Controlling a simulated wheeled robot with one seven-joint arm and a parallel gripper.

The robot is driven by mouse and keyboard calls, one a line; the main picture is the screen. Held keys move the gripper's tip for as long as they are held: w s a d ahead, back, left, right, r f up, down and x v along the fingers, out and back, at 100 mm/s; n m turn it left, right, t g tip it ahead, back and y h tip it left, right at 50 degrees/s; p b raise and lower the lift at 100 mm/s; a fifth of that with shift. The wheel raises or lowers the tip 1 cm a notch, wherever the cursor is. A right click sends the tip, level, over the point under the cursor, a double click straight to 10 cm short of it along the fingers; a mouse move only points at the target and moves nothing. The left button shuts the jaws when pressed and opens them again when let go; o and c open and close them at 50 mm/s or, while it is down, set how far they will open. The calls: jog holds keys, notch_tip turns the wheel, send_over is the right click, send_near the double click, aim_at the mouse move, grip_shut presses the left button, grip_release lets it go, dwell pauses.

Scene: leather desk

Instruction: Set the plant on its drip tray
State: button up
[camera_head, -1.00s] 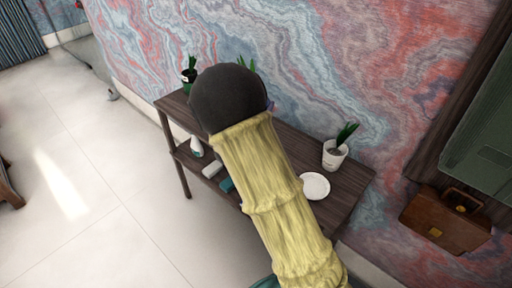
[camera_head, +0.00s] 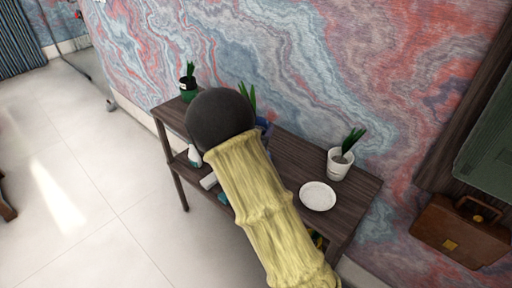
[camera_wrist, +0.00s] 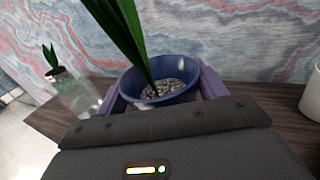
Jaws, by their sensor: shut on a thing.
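The plant in a blue pot (camera_wrist: 160,82) has long green leaves and pebbly soil. In the wrist view my gripper (camera_wrist: 163,92) has its purple fingers on both sides of this pot and is shut on it. In the head view my dark wrist hides most of the pot; the plant's leaves (camera_head: 248,98) show behind it. The pot's base is hidden, so I cannot tell whether it touches the table. The drip tray, a round white dish (camera_head: 318,196), lies empty on the right part of the table, to the right of my gripper.
The dark wood table (camera_head: 290,160) stands against a marbled wall. A plant in a white pot (camera_head: 339,166) stands just behind the tray. A white bottle (camera_head: 195,156) is on the lower shelf. A brown briefcase (camera_head: 462,232) is at right.

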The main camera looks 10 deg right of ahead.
jog(key=shift+w+a+f, duration=0.1)
jog(key=shift+a+f, duration=0.05)
jog(key=shift+f, duration=1.05)
jog(key=shift+f, duration=0.1)
jog(key=shift+f, duration=1.75)
jog(key=shift+f, duration=0.15)
jog(key=o, duration=1.4)
